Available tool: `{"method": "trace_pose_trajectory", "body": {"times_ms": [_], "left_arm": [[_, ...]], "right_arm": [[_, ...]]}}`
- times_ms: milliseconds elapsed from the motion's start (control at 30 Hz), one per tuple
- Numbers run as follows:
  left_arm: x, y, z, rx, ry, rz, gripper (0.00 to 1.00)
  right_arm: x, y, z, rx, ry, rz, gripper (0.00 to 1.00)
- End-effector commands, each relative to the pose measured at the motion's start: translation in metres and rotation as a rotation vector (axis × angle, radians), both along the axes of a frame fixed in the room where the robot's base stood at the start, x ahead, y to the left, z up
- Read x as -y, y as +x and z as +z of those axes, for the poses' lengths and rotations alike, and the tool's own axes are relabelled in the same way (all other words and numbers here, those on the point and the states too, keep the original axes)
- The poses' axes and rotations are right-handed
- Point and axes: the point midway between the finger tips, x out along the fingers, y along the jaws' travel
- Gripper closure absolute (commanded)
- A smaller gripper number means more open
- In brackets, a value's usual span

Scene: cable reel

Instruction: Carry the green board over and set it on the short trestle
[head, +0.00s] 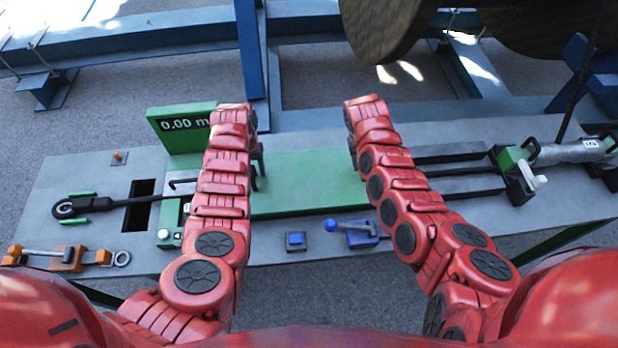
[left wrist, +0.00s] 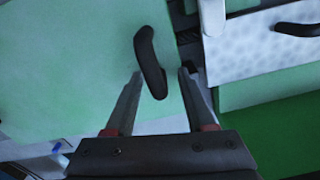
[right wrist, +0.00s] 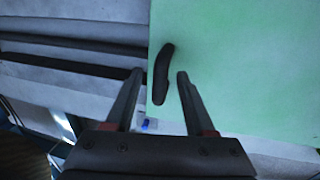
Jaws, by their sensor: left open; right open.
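The green board (head: 305,185) lies flat on the grey bench between my two arms. A black handle (left wrist: 150,62) stands on its left end in the left wrist view, and another black handle (right wrist: 163,75) stands at its other end in the right wrist view. My left gripper (left wrist: 161,71) is open, with its fingertips on either side of the left handle. My right gripper (right wrist: 158,74) is open, with its fingertips on either side of the right handle. In the head view my arms partly hide both grippers and handles. I cannot tell which blue support is the short trestle.
The grey bench (head: 95,185) carries a green display (head: 180,128), orange clamps (head: 68,258), a blue button (head: 295,241), a blue-handled lever (head: 358,235) and a grey cylinder device (head: 570,152). A large wooden reel (head: 385,25) and blue frames (head: 140,40) stand behind.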

Motion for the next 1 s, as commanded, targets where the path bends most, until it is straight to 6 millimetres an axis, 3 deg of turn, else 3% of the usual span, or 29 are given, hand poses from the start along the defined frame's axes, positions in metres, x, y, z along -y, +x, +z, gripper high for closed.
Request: {"method": "trace_pose_trajectory", "body": {"times_ms": [167, 467, 1000], "left_arm": [[-0.0001, 0.0000, 0.0001, 0.000, 0.000, 0.000, 0.45], [-0.0003, 0.0001, 0.0002, 0.000, 0.000, 0.000, 0.99], [-0.0007, 0.0002, 0.0004, 0.001, 0.000, 0.001, 1.00]], "right_arm": [[0.0001, -0.0001, 0.0001, -0.001, 0.000, 0.000, 0.45], [0.0003, -0.0001, 0.0002, -0.001, -0.001, 0.000, 0.99], [0.0007, -0.0002, 0.0002, -0.001, -0.001, 0.000, 1.00]]}}
